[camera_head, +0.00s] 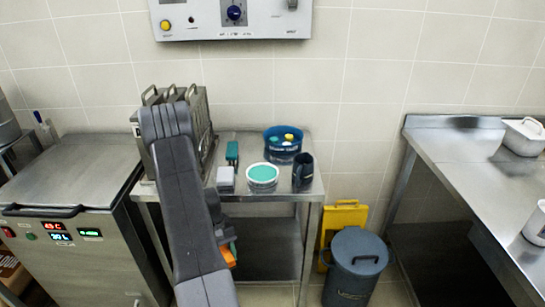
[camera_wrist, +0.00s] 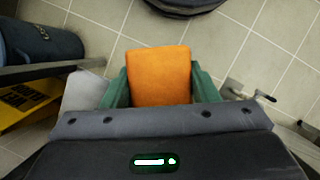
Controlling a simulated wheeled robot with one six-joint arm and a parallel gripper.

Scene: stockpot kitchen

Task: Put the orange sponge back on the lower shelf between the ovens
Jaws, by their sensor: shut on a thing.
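The orange sponge (camera_wrist: 160,75) is held between the two green fingertips of my gripper (camera_wrist: 160,92) in the wrist view. Floor tiles show beyond it. In the head view an orange sliver of the sponge (camera_head: 229,256) shows beside my arm, in front of the steel stand. My gripper (camera_head: 226,240) is mostly hidden there behind my arm. The lower shelf (camera_head: 268,243) of the stand is visible under its top, to the right of my arm, and its visible part looks bare. Its left part is hidden by my arm.
The stand's top (camera_head: 240,187) holds a teal-topped tub (camera_head: 262,178), a dark mug (camera_head: 303,172) and a blue bowl (camera_head: 283,144). A steel oven-like appliance (camera_head: 70,215) stands left.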

